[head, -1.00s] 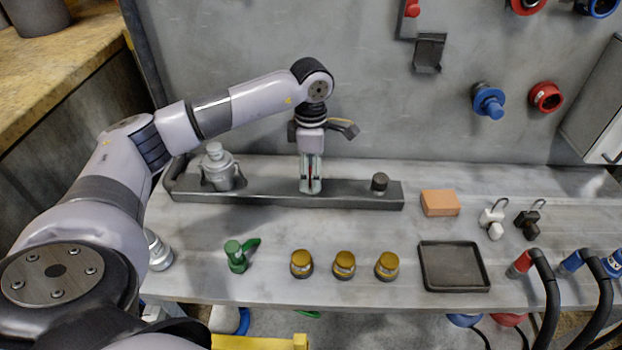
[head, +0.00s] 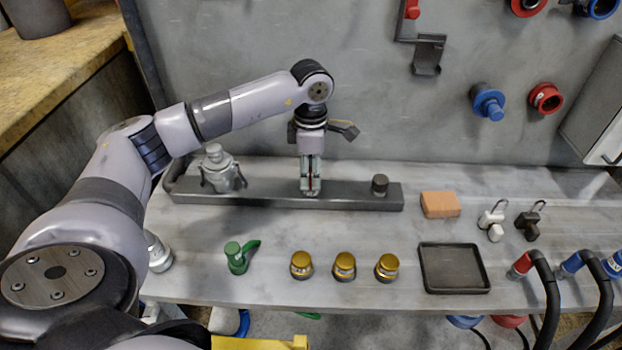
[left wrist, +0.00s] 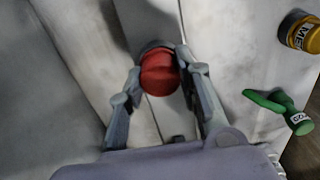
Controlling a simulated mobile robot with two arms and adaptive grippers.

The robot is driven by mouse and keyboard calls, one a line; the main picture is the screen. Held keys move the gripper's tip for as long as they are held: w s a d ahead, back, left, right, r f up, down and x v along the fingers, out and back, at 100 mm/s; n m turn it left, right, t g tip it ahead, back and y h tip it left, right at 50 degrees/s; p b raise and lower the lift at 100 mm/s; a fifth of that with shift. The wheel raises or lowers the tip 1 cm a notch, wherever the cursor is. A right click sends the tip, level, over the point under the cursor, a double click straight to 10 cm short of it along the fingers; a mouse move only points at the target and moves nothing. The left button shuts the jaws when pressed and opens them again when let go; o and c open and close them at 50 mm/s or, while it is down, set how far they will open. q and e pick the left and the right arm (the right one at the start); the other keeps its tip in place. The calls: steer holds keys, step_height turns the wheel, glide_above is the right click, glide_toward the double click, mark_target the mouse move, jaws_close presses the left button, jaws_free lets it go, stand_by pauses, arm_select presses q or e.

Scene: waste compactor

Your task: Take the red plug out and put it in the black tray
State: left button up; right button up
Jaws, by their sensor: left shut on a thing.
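The red plug (left wrist: 159,74) shows in the left wrist view as a round red cap between the two fingers of my left gripper (left wrist: 162,64). In the head view the left gripper (head: 310,188) points straight down at the middle of a long dark grey bar (head: 350,200). It is shut on the plug, which is mostly hidden there by the fingers. The plug is at the bar; I cannot tell whether it is seated in it. The black tray (head: 454,268) lies flat and empty on the bench to the front right. My right gripper is not in view.
A grey metal fitting (head: 221,172) and a dark knob (head: 380,184) stand on the bar either side of the gripper. A green valve (head: 238,257), yellow-topped caps (head: 344,266) and an orange block (head: 440,204) sit on the bench. Black-handled hoses (head: 547,290) stand right of the tray.

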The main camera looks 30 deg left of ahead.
arm_select(q)
jaws_close()
steer(key=n, duration=0.3)
steer(key=shift+n+p, duration=0.35)
steer(key=shift+n, duration=0.65)
steer(key=shift+r+n+p, duration=0.1)
steer(key=shift+n+p, duration=0.2)
steer(key=shift+n, duration=0.9)
steer(key=n, duration=0.2)
steer(key=shift+n, duration=0.4)
